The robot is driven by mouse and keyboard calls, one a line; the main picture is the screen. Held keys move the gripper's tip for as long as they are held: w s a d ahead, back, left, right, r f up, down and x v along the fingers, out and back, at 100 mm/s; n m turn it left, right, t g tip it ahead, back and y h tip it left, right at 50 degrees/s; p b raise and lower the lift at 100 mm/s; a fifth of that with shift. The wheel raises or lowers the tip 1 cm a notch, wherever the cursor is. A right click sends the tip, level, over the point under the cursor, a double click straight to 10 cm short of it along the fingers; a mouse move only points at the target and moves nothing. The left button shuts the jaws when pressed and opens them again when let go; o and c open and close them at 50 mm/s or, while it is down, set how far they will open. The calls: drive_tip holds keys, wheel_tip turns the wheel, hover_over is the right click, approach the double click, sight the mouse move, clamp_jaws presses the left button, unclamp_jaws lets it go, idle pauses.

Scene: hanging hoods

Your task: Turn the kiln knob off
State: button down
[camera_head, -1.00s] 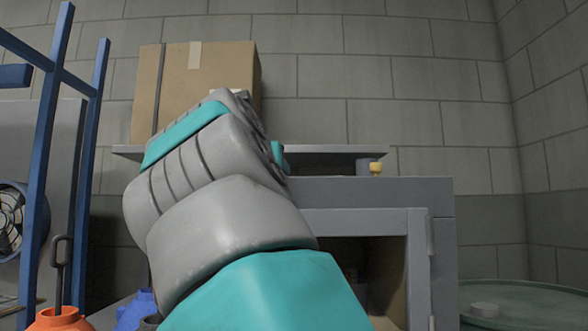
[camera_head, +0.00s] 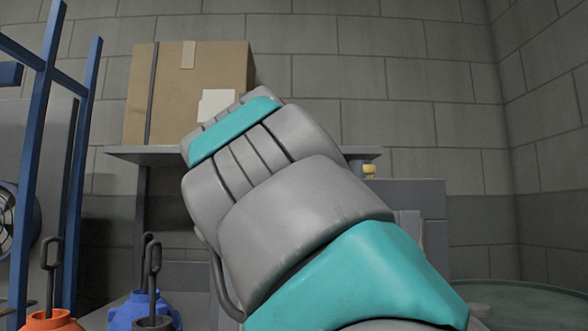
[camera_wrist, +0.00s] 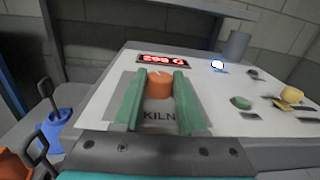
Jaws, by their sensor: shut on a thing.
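In the wrist view the orange kiln knob (camera_wrist: 159,84) stands on a pale panel above the printed label "KILN" (camera_wrist: 160,115). A red lit display (camera_wrist: 163,60) sits just behind it. My gripper (camera_wrist: 158,88) has its two green fingers on either side of the knob and is shut on it. The knob's lower sides are partly hidden by the fingers. In the head view my arm covers the gripper, the knob and most of the kiln (camera_head: 420,200).
A cardboard box (camera_head: 190,92) sits on a shelf (camera_head: 125,152) behind. A blue weight (camera_head: 140,308) and an orange weight (camera_head: 52,320) with hooks stand at lower left, near a blue frame (camera_head: 40,150).

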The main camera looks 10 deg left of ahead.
drive_tip(key=shift+d+r+n+g+y+p, duration=0.15)
drive_tip(key=shift+n+g+y+p, duration=0.25)
drive_tip(key=shift+n+y+p, duration=0.65)
drive_tip(key=shift+d+r+n+g+y+p, duration=0.1)
drive_tip(key=shift+n+g+y+p, duration=0.4)
drive_tip(key=shift+y, duration=0.85)
drive_tip(key=shift+w+d+f+n+g+y+p, duration=0.15)
drive_tip(key=shift+n+g+y+p, duration=0.15)
drive_tip(key=shift+n+g+y, duration=0.4)
drive_tip(key=shift+a+f+n+g+y+p, duration=0.1)
drive_tip(key=shift+n+g+y+p, duration=0.25)
drive_tip(key=shift+y, duration=0.55)
drive_tip(key=shift+n, duration=0.4)
drive_tip(key=shift+c, duration=2.4)
unclamp_jaws()
drive_tip(key=shift+d, duration=0.1)
drive_tip(key=shift+b+v, duration=0.6)
drive_tip(key=shift+v, duration=3.25)
drive_tip(key=shift+f, duration=0.1)
